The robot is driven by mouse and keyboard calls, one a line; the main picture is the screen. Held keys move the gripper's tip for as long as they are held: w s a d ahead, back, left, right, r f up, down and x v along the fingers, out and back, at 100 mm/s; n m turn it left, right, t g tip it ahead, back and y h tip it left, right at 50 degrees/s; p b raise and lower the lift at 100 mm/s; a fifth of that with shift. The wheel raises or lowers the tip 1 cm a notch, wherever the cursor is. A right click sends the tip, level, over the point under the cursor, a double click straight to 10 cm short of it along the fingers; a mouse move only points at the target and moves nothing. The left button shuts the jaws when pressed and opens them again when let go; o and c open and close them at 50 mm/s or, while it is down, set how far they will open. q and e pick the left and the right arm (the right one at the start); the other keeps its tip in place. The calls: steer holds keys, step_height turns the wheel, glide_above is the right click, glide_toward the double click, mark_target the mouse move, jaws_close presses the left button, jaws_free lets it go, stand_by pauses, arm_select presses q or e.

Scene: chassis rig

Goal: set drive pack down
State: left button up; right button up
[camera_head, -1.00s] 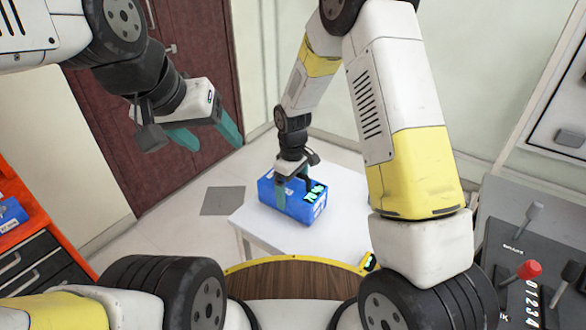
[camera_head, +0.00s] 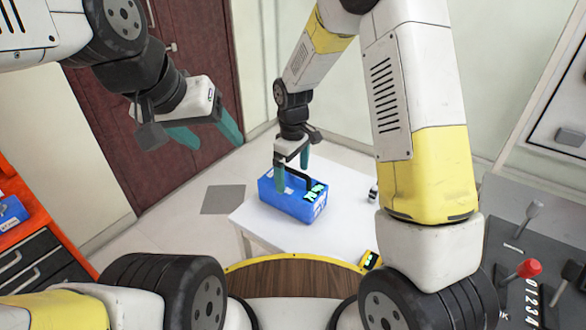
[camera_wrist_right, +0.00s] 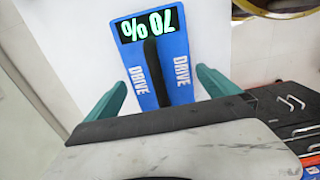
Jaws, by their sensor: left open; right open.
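The drive pack (camera_head: 290,203) is a blue box with a black handle and a green display, standing on the white table (camera_head: 250,222). In the right wrist view the drive pack (camera_wrist_right: 176,62) shows "DRIVE" lettering and a display that reads 70 %. My right gripper (camera_head: 292,164) is open just above the pack, its fingers apart on either side of the handle; in the right wrist view the gripper (camera_wrist_right: 163,90) holds nothing. My left gripper (camera_head: 212,137) is open and empty in the air at upper left, well away from the table.
A small dark and white item (camera_head: 373,193) stands on the table's right part, and a yellow device (camera_head: 370,260) lies near its front right. A lever panel (camera_head: 520,270) is at right. Orange drawers (camera_head: 30,225) stand at left. The table's front is mostly clear.

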step_height(320, 180, up, 6)
steer(key=shift+d+r, duration=0.1)
steer(key=shift+r, duration=0.05)
steer(key=s+d+r+m+t+y, duration=0.1)
steer(key=s+d+r+m, duration=0.1)
steer(key=s+d+r, duration=0.35)
steer(key=s+d+r+m+t+y, duration=0.1)
steer(key=s+d+r+m+t, duration=0.15)
steer(key=r, duration=0.55)
steer(key=s+d+r+m+t, duration=0.1)
steer(key=s+d+r+m, duration=0.1)
steer(key=s, duration=0.4)
steer(key=s+d+r+m+t, duration=0.1)
steer(key=s+d+r+m, duration=0.2)
steer(key=s, duration=0.3)
steer(key=shift+s+d+r+m+t, duration=0.15)
steer(key=shift+s+d+m+t, duration=0.2)
steer(key=shift+d+m, duration=0.3)
steer(key=shift+d, duration=0.1)
steer(key=shift+c, duration=0.2)
